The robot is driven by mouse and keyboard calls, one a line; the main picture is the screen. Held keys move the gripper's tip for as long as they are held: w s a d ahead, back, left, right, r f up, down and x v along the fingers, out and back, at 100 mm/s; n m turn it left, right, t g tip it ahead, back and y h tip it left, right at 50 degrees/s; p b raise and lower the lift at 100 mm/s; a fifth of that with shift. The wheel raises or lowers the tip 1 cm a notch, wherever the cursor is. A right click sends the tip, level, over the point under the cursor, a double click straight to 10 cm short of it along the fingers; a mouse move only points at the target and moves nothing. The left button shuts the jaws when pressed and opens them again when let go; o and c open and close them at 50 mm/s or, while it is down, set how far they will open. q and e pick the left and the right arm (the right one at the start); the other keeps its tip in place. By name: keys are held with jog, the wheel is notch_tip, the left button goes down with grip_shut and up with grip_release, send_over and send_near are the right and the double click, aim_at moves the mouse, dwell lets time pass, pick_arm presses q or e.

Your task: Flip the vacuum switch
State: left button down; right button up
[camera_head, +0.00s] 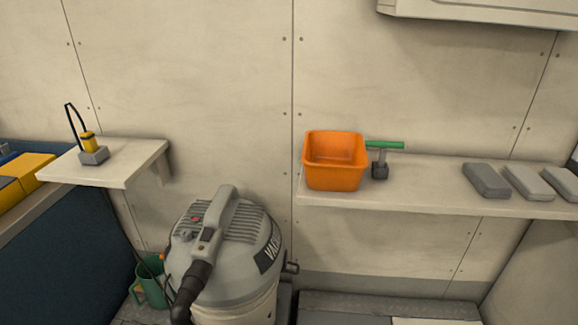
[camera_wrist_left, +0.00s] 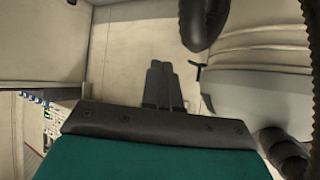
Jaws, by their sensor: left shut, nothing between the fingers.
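The vacuum (camera_head: 232,262) stands on the floor at lower centre in the head view, with a grey lid, a raised handle and a dark hose. A small red knob (camera_head: 196,219) sits on the lid left of the handle, and a small switch-like part (camera_head: 207,234) shows on the handle's front. I cannot tell the switch's position. My left gripper (camera_wrist_left: 160,66) shows only in the left wrist view, shut and empty. The vacuum's pale rounded body (camera_wrist_left: 262,80) and dark hose (camera_wrist_left: 203,22) lie to its right there, apart from the fingers. My right gripper is not in view.
An orange bin (camera_head: 335,178), a green-handled tool (camera_head: 382,160) and grey blocks (camera_head: 486,181) sit on the right shelf (camera_head: 430,190). A small left shelf (camera_head: 125,172) holds a yellow-and-black device (camera_head: 90,147). A green jug (camera_head: 150,283) stands left of the vacuum.

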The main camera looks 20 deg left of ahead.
pick_arm(q)
jog(key=w+d+r+m+t+h, duration=0.2)
jog(key=w+r+t+h, duration=0.15)
jog(key=w+r, duration=0.55)
jog(key=w+d+r+m+g+h+b, duration=0.1)
jog(key=d+r+m+g+h, duration=0.2)
jog(key=d+r+m+h, duration=0.35)
jog(key=w+d+r+m+g+h+b, duration=0.1)
jog(key=w+d+r+m+g+h, duration=0.2)
jog(key=r+m+h, duration=0.65)
jog(key=a+r+n+g+y+b, duration=0.1)
jog(key=a+r+n+g+y, duration=0.1)
jog(key=a+y, duration=0.9)
jog(key=a+r+n+g+y+b, duration=0.1)
jog(key=a+n+g+y, duration=0.3)
jog(key=a+y, duration=0.7)
jog(key=a+r, duration=0.1)
jog(key=a, duration=1)
jog(key=shift+s+r, duration=0.25)
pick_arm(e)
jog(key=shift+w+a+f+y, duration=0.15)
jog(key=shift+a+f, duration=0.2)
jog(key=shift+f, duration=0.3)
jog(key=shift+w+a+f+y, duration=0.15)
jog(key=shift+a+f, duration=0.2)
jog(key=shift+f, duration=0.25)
